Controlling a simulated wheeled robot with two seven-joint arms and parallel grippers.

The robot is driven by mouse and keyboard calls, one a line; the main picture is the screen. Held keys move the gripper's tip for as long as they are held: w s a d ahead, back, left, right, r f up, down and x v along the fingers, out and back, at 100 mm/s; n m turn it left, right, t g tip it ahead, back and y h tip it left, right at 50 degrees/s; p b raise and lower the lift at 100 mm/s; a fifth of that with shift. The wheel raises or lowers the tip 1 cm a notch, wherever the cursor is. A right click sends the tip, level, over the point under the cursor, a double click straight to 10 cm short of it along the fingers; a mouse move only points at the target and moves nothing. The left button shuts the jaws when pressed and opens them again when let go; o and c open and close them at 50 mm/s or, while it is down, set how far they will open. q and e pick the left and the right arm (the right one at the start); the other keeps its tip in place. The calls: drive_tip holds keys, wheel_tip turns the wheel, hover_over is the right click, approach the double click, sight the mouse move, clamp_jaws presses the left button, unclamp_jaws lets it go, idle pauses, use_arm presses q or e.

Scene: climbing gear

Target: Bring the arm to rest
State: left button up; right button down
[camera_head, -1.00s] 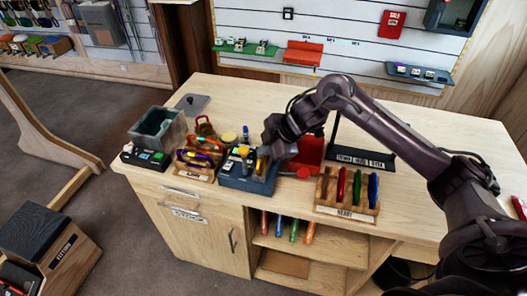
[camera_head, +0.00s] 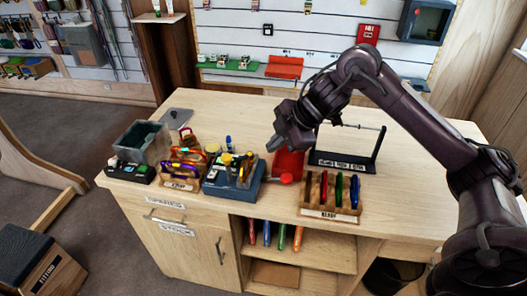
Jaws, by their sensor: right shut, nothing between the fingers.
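My right arm comes in from the right and arches over the wooden workbench (camera_head: 420,160). Its gripper (camera_head: 271,147) is shut and empty, above the bench between the blue box and the red tray. The blue box (camera_head: 222,193) holds small yellow and dark parts. The gripper appears apart from the box. My left gripper is not in view.
A wooden "READY" rack (camera_head: 330,212) holds several coloured pieces at the front. A black stand (camera_head: 345,163) is behind it. A grey bin (camera_head: 143,142) and a carabiner rack (camera_head: 182,176) stand left. The back right of the bench is clear.

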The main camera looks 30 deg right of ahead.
drive_tip(key=s+a+f+m+t, duration=0.15)
drive_tip(key=a+f, duration=0.25)
drive_tip(key=a, duration=0.5)
drive_tip(key=a+f+m+t, duration=0.2)
drive_tip(key=a+f+t, duration=0.15)
drive_tip(key=a, duration=0.45)
drive_tip(key=s+d+f+m+g+h, duration=0.1)
drive_tip(key=s+d+f+m+g, duration=0.2)
drive_tip(key=s, duration=0.4)
drive_tip(key=s+d+f+m+g+h, duration=0.2)
drive_tip(key=s+f+m, duration=0.1)
drive_tip(key=s+m, duration=0.25)
drive_tip(key=s+d+f+m+g+h, duration=0.1)
drive_tip(key=s+d+f+m+g, duration=0.2)
drive_tip(key=s, duration=0.4)
wheel_tip(320, 180, down, 33)
drive_tip(key=s+b, duration=0.2)
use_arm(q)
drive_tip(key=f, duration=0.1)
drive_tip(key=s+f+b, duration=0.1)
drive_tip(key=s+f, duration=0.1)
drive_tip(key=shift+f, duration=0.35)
use_arm(e)
drive_tip(key=s+d+f+g, duration=0.1)
drive_tip(key=s+d+f, duration=0.2)
drive_tip(key=s+f, duration=1.6)
